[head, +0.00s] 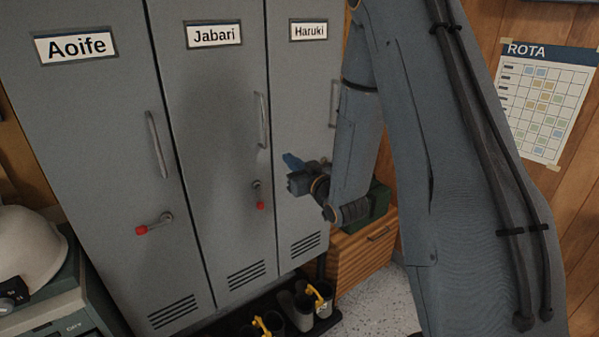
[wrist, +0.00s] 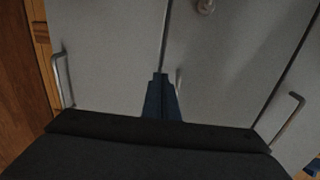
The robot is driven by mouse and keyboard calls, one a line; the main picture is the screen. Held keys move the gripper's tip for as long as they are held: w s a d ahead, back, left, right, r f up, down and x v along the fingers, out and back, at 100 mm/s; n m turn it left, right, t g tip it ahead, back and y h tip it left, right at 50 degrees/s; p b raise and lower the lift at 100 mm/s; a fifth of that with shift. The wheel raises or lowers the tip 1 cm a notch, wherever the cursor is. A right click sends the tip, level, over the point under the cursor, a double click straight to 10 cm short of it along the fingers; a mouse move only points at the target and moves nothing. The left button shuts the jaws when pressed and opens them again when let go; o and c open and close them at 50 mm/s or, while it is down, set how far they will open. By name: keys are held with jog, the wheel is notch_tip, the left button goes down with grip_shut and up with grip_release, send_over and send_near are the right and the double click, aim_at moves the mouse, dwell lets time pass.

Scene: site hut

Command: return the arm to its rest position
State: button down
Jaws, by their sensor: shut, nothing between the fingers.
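My arm (head: 357,140) reaches out in front of the grey lockers, bent down at its far end. My gripper (head: 292,162) is in front of the line between the Jabari locker (head: 215,130) and the Haruki locker (head: 295,100). Its blue fingers show together in the wrist view (wrist: 160,97), with nothing between them. Locker doors fill the view beyond them. I cannot tell whether the fingertips touch a door.
The Aoife locker (head: 90,130) has a red-tipped lever (head: 155,223) pointing left; the Jabari lever (head: 259,195) points down. Doors look shut. Boots (head: 318,300) stand below. A wooden cabinet (head: 365,255) is behind my arm; a white helmet (head: 28,247) is at left.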

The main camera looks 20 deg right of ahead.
jog(key=s+d+f+m+g+h+b, duration=0.1)
jog(key=s+f+g+h, duration=0.1)
jog(key=s+f+g, duration=0.35)
jog(key=s+d+f+g+h, duration=0.1)
jog(key=s+f+g+h, duration=0.15)
jog(key=s, duration=0.55)
jog(key=s+a+g, duration=0.2)
jog(key=s+g, duration=0.2)
jog(key=s, duration=0.4)
jog(key=s+a+m+g, duration=0.1)
jog(key=s+g, duration=0.3)
jog(key=s, duration=0.5)
jog(key=shift+a+r, duration=0.35)
jog(key=shift+y, duration=0.25)
